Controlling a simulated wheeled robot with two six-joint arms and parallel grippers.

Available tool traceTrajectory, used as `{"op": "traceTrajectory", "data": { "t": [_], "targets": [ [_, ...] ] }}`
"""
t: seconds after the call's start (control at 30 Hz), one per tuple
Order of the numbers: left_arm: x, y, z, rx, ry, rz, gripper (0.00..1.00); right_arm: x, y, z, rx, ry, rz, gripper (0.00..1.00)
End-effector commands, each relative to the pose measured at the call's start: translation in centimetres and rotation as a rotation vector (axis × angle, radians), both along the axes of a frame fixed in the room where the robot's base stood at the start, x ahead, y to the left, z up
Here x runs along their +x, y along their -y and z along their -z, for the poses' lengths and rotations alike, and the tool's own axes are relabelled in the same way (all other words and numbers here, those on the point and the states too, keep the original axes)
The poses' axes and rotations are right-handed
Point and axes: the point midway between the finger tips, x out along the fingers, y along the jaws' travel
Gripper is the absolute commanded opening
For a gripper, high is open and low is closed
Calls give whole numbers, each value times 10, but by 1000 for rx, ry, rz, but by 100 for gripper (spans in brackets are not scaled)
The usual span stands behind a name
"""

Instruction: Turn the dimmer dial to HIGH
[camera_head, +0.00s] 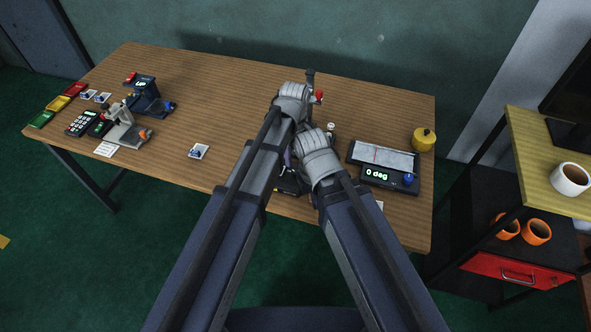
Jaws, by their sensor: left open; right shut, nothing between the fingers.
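No dial labelled as a dimmer can be made out; my arms hide the middle of the table. A dark device (289,187) shows only in part beneath my forearms. A flat device (378,176) at right reads "0 deg" and has a blue knob (408,179). My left gripper (309,86) is open over the middle back of the table, beside a small red knob (319,97) on a mostly hidden thing. My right gripper (325,131) is shut and empty, lower and just right of the left one. Its fingers are largely hidden by its wrist.
The wooden table (230,115) holds a keypad (83,123), two small machines (147,97) (126,130) and coloured trays (58,103) at left. A yellow canister (423,140) stands at right. A shelf (555,165) with mugs is beyond the right edge. The table's left middle is mostly clear.

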Motion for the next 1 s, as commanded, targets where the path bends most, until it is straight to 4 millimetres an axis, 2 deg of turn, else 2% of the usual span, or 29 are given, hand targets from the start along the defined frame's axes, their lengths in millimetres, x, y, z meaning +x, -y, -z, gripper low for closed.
{"op": "traceTrajectory", "data": {
  "t": [0.27, 0.6, 0.77, 1.0],
  "targets": [
    [0, 0, 26, 0, 0, 2, 59, 0, 0, 26, 0, 0, 0, 0],
    [0, 0, 68, 0, 0, 2, 59, 0, 0, 68, 0, 0, 0, 0],
    [0, 0, 76, 0, 0, 3, 59, 0, 0, 76, 0, 0, 0, 0],
    [0, 0, 75, 0, 0, 3, 59, 0, 0, 75, 0, 0, 0, 0]
  ]
}}
